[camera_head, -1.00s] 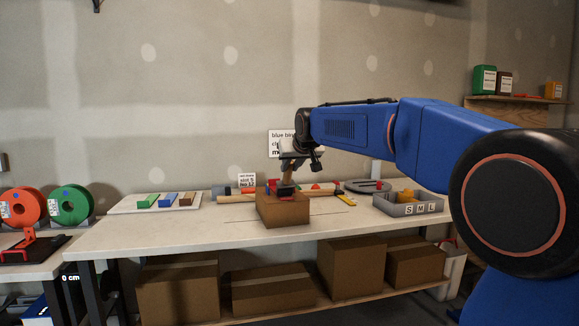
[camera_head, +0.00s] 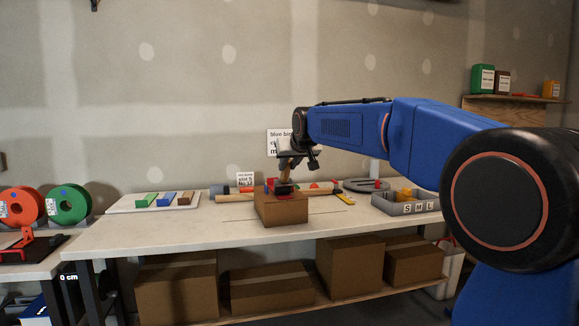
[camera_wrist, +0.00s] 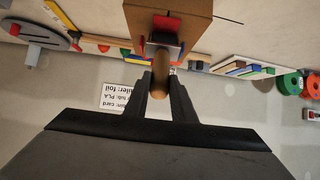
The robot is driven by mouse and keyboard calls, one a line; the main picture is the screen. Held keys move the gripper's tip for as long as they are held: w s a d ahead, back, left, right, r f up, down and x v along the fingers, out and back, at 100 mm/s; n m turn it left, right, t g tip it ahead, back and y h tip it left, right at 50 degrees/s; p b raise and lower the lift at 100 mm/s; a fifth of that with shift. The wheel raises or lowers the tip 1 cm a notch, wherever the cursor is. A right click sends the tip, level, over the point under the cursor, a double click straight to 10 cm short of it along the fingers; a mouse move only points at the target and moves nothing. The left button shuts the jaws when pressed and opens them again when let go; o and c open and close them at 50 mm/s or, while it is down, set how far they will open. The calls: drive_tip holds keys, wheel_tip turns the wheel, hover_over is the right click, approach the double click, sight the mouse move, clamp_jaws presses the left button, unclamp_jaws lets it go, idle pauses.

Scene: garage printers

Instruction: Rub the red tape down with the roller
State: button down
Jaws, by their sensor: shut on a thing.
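My gripper (camera_head: 288,166) is shut on the wooden handle (camera_wrist: 158,78) of the roller. In the wrist view, a short strip of red tape (camera_wrist: 167,13) shows on the box (camera_wrist: 195,10) beyond the roller head. Any tape under the head is hidden.
The box stands on a white workbench (camera_head: 140,233). A tray of coloured bars (camera_head: 125,208) is at left, and a grey S/M/L bin (camera_head: 420,208) at right. The bench front beside the box is clear.

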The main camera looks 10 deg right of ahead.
drive_tip(key=shift+w+a, duration=0.1)
drive_tip(key=shift+w, duration=1.5)
drive_tip(key=w, duration=0.9)
drive_tip(key=shift+a, duration=0.3)
wheel_tip(320, 180, up, 7)
idle(0.6)
wheel_tip(320, 180, down, 7)
drive_tip(key=s, duration=0.1)
idle(0.8)
